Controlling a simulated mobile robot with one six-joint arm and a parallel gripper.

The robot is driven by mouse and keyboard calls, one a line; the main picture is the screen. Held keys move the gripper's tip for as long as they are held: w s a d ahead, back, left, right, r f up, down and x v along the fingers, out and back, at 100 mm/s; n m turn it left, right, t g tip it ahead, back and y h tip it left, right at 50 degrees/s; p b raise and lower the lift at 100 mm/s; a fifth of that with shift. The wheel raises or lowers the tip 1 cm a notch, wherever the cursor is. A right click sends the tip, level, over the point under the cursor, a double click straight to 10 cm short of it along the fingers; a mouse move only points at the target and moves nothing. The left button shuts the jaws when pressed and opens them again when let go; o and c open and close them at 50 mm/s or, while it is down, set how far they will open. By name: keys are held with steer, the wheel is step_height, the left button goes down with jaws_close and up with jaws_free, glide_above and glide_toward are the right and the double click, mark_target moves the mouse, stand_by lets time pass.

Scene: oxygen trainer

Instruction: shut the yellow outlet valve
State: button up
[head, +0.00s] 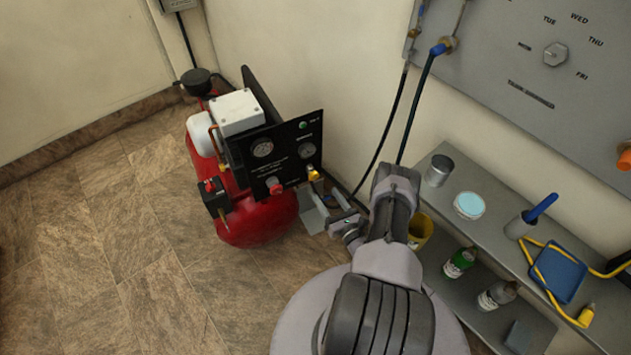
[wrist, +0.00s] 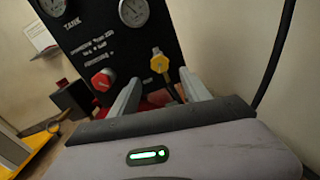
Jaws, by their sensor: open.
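The yellow outlet valve (head: 313,173) is a small yellow knob at the lower right of the black panel (head: 285,152) on the red compressor. In the wrist view the yellow valve (wrist: 159,61) is a yellow hexagonal knob with a stem below it, ahead of and between my fingertips. My gripper (head: 333,212) is in front of the panel, below and to the right of the valve in the head view. In the wrist view my gripper (wrist: 161,82) is open, its two fingers apart and pointing toward the panel, with nothing seen between them.
A red knob (wrist: 103,79) sits left of the valve on the panel, near my left finger. Gauges are above it. The red tank (head: 258,219) stands below. A grey shelf (head: 497,225) with bottles and a can is at the right, and black hoses hang by the wall.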

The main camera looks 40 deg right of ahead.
mark_target(315, 178)
steer(key=b+x, duration=0.2)
steer(key=x, duration=0.5)
steer(key=shift+w+f+b, duration=0.1)
steer(key=shift+w+b, duration=0.2)
steer(key=shift+w+d, duration=0.15)
steer(key=shift+w, duration=0.3)
jaws_close()
